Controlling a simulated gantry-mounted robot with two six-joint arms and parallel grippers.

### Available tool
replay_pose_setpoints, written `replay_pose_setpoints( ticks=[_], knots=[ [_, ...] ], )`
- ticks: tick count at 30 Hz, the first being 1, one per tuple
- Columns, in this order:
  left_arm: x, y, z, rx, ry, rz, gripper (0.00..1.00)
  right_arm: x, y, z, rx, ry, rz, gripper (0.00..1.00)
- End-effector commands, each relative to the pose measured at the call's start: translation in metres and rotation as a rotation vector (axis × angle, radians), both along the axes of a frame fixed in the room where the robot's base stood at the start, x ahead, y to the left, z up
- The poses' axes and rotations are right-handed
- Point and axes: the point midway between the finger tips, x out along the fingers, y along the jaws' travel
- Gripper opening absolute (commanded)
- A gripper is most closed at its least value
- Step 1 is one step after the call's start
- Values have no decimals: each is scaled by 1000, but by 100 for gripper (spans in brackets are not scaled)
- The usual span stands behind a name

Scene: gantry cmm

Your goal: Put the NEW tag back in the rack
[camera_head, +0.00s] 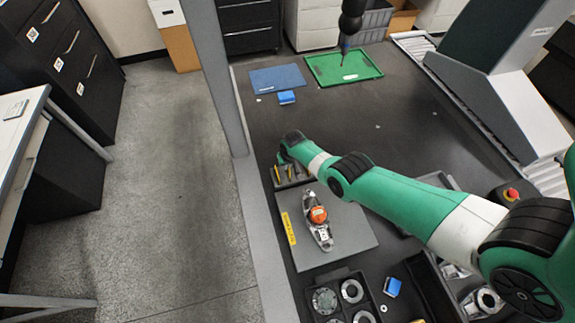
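My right arm reaches in from the right, and its wrist ends over a small dark rack (293,181) at the left edge of the dark table. Several slim upright pieces with yellow or orange edges stand in the rack. My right gripper (288,163) is at the back of the rack; its fingertips are too small and too hidden to tell whether it is open or holds anything. No tag lettering reading NEW is legible. A yellow label strip (288,228) lies along the left side of the grey plate. My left gripper is not in view.
A metal part with an orange top (318,215) sits on the grey plate (350,240). A green tray (343,67), blue mat (277,78) and probe (351,25) are behind. The table's back middle is mostly clear.

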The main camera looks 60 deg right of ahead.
Motion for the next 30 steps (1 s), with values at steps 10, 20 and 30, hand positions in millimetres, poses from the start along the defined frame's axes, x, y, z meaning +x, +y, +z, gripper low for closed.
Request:
replay_pose_setpoints(
  ticks=[10, 20, 30],
  knots=[
    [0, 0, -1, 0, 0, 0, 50, 0, 0, -1, 0, 0, 0, 0],
    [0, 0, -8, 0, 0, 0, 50, 0, 0, -8, 0, 0, 0, 0],
    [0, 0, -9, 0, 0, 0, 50, 0, 0, -9, 0, 0, 0, 0]
  ],
)
